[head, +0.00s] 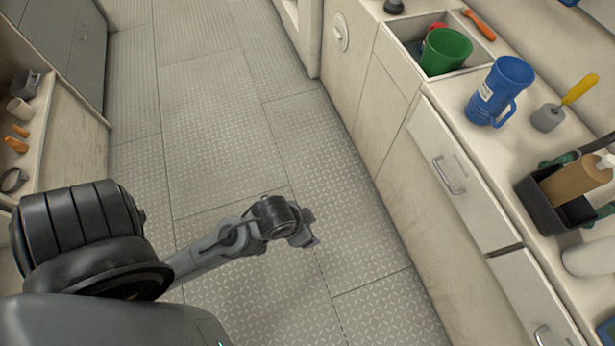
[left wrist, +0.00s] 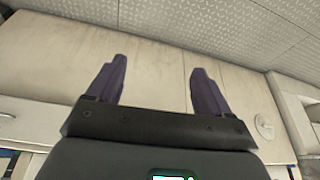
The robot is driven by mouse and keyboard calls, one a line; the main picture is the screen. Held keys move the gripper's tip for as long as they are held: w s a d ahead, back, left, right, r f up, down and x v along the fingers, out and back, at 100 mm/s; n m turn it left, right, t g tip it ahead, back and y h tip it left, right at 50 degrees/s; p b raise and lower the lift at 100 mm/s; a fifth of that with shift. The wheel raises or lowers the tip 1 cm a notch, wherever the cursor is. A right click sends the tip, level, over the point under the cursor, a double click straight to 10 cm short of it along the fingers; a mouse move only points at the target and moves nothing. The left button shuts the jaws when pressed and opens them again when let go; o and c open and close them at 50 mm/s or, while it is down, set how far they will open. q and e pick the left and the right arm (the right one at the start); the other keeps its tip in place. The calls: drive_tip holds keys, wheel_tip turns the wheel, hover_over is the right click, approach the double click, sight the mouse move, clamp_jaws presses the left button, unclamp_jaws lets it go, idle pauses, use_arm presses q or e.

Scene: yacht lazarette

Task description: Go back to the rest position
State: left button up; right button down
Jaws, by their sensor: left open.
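My left arm reaches in from the lower left of the head view. Its gripper end (head: 303,228) hangs over the open floor, apart from the counter. In the left wrist view my left gripper (left wrist: 156,82) has its two dark fingers spread apart with nothing between them. Pale cabinet fronts (left wrist: 155,65) show beyond the fingers. My right gripper is not in view.
The patterned floor (head: 205,100) is clear. A counter at right has drawers (head: 460,175), a recessed bin with a green cup (head: 446,52), a blue mug (head: 497,92), a yellow-handled tool (head: 578,90) and a black caddy (head: 540,208). A shelf (head: 62,125) with small items stands at left.

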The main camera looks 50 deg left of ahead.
use_arm(q)
drive_tip(key=shift+s+a+r, duration=0.25)
drive_tip(key=shift+s+a, duration=0.3)
drive_tip(key=shift+s, duration=0.2)
drive_tip(key=shift+r, duration=0.1)
use_arm(e)
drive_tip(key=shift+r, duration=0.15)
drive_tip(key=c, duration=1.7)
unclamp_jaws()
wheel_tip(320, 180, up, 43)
drive_tip(key=p, duration=4.3)
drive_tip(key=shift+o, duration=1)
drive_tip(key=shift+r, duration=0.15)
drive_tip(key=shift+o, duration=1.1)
drive_tip(key=shift+p, duration=0.35)
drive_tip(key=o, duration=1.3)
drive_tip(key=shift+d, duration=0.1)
use_arm(q)
wheel_tip(320, 180, up, 43)
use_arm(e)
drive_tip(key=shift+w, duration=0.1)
